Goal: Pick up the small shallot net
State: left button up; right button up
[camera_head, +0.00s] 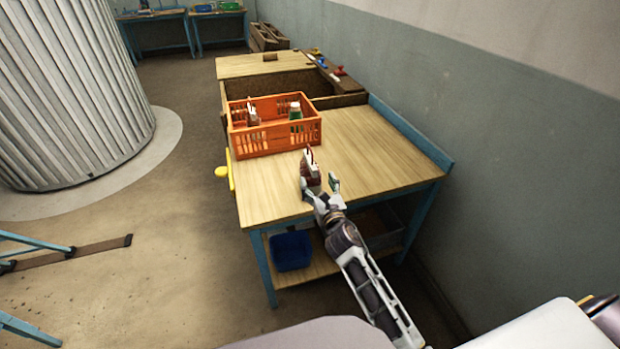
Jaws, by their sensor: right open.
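The small shallot net (309,170) is a small reddish-brown sack with a pale tip, standing upright on the wooden table (385,160) near its front. My right gripper (320,186) is open at the net's near side, with its fingers close around the lower part. I cannot tell whether the fingers touch it. The gripper hides part of the net's base. My left gripper is not in view.
The table's right side is clear up to a blue raised edge (411,130). A blue bin (290,251) sits on the shelf below.

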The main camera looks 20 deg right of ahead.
aim_at(310, 162)
jog(key=shift+w, duration=2.95)
jog(key=shift+w, duration=0.1)
jog(key=shift+w+d+p, duration=0.15)
jog(key=shift+w, duration=1.1)
jog(key=shift+w+d+p, duration=0.1)
jog(key=shift+w+p, duration=0.05)
jog(key=shift+w, duration=1.1)
grip_shut()
jog(key=shift+r, duration=0.15)
